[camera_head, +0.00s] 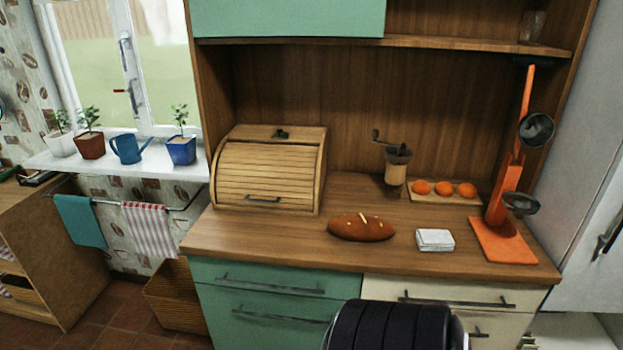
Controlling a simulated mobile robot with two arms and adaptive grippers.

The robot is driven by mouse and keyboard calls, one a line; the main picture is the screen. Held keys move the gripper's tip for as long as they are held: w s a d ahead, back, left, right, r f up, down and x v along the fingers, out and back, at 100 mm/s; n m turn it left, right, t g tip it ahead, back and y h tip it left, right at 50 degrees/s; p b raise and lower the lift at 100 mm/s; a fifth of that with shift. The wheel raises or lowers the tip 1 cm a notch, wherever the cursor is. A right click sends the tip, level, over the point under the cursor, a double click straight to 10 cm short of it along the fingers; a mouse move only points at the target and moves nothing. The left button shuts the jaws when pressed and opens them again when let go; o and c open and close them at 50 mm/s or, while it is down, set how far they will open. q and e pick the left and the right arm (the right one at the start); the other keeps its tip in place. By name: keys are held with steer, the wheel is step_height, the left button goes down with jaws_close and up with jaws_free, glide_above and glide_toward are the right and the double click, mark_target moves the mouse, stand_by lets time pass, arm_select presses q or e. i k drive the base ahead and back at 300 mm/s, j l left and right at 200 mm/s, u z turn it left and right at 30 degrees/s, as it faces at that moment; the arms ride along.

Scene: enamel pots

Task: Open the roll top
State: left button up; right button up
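A wooden bread box with a slatted roll top (262,174) stands on the left end of the wooden counter. The roll top is down and covers the curved front of the box. A dark handle (262,199) sits near the lower edge of the roll top. A small dark knob-like object (281,134) is on the top of the box. Neither of my grippers is in the view.
The counter front before the box is clear. A cabinet (290,18) hangs above.

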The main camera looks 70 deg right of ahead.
mark_target(299, 161)
steer(key=z, duration=1.8)
steer(key=i+j+z, duration=0.1)
steer(key=i+j, duration=0.15)
steer(key=i, duration=0.25)
